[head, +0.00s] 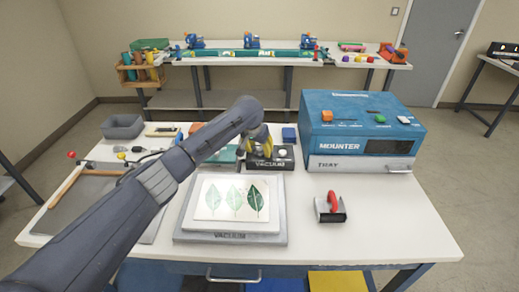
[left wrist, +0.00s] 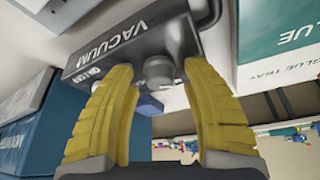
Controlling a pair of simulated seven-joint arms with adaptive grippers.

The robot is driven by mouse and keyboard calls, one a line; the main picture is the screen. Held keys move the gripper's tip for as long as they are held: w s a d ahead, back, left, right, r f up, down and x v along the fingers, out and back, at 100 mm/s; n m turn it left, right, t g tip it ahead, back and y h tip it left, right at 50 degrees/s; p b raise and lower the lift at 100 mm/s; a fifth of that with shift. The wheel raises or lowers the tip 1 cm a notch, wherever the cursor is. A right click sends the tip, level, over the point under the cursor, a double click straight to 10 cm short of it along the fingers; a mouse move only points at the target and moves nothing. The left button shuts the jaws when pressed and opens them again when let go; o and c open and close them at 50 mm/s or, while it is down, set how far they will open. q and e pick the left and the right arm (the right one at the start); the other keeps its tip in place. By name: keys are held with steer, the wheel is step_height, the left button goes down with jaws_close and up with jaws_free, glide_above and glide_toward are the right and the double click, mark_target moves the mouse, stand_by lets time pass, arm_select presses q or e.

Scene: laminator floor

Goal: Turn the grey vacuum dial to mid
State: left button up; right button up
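The black vacuum control box (head: 285,164), lettered VACUUM, stands at the back middle of the table. In the left wrist view the same box (left wrist: 150,28) shows close up, with the grey dial (left wrist: 158,71) on its face. My left gripper (head: 262,142) is over the box in the head view and hides part of it, including the dial. In the left wrist view its yellow fingers (left wrist: 157,76) are open, one on each side of the dial, with small gaps visible. The dial's setting cannot be read. My right gripper is not in view.
A white knob (head: 283,153) sits on the box's right part. The blue mounter (head: 345,130) stands to the right. A vacuum plate (head: 230,238) with leaf prints lies in front, and a red-handled tool (head: 331,207) lies right of it. The front right tabletop is clear.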

arm_select(q)
jaws_close()
steer(key=shift+m, duration=0.3)
steer(key=m+h, duration=0.1)
steer(key=m, duration=0.1)
steer(key=m+g+h, duration=0.1)
steer(key=m, duration=0.2)
steer(key=shift+m+g, duration=0.3)
steer(key=m+g, duration=0.1)
steer(key=m, duration=0.1)
steer(key=m+g, duration=0.1)
steer(key=m, duration=0.2)
steer(key=shift+d+h, duration=0.1)
steer(key=shift+h, duration=0.3)
steer(key=shift+m, duration=0.4)
steer(key=shift+o, duration=0.5)
jaws_free()
steer(key=shift+r, duration=0.1)
steer(key=v, duration=1.1)
steer(key=shift+r, duration=0.4)
